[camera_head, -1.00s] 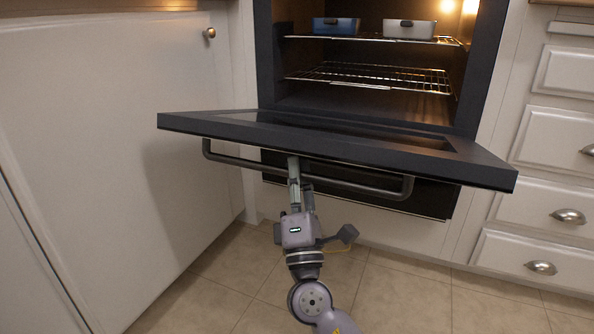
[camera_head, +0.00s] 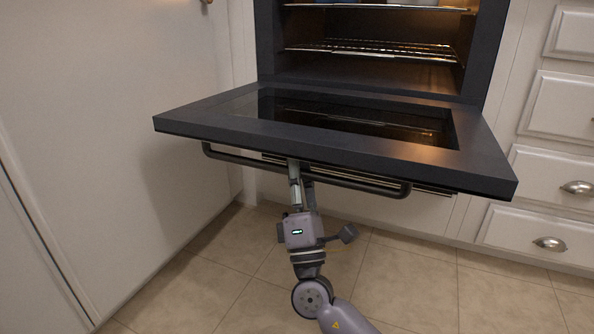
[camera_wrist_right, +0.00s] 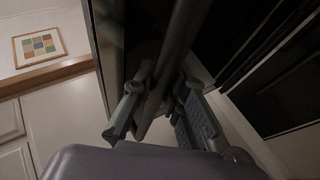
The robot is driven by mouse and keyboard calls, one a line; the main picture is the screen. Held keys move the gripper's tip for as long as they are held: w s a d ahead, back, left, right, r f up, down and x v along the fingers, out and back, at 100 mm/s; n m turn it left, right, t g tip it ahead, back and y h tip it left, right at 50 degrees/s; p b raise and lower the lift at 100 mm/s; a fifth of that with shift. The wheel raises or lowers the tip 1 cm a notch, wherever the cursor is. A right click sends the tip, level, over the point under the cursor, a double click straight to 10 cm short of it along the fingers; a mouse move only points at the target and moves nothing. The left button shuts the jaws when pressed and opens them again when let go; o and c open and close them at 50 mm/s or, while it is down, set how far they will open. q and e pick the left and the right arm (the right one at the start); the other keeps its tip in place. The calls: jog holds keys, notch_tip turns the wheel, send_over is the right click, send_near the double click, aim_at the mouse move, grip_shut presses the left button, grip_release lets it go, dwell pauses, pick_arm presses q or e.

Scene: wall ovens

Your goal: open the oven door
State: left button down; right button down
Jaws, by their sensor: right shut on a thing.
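The oven door (camera_head: 200,122) is swung down on its bottom hinge and lies close to level, its dark glass (camera_head: 340,118) facing up. Its bar handle (camera_head: 365,186) runs under the front edge. My right gripper (camera_head: 301,172) reaches up from below and is shut on the handle, left of the handle's middle. In the right wrist view the handle bar (camera_wrist_right: 172,60) passes between the two fingers of my right gripper (camera_wrist_right: 163,98). The fingertips are partly hidden behind the door in the head view. My left gripper does not show.
The oven cavity (camera_head: 370,72) is lit, with wire racks (camera_head: 375,47) inside. A white cabinet panel (camera_head: 110,130) stands close on the left. White drawers (camera_head: 540,185) with metal pulls stand on the right. The tiled floor (camera_head: 410,280) below is clear.

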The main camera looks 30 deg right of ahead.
jog(key=shift+a+y, duration=0.15)
jog(key=shift+y, duration=0.15)
jog(key=c, duration=1.6)
grip_release()
jog(key=shift+o, duration=0.2)
jog(key=shift+s, duration=0.1)
jog(key=v, duration=1.2)
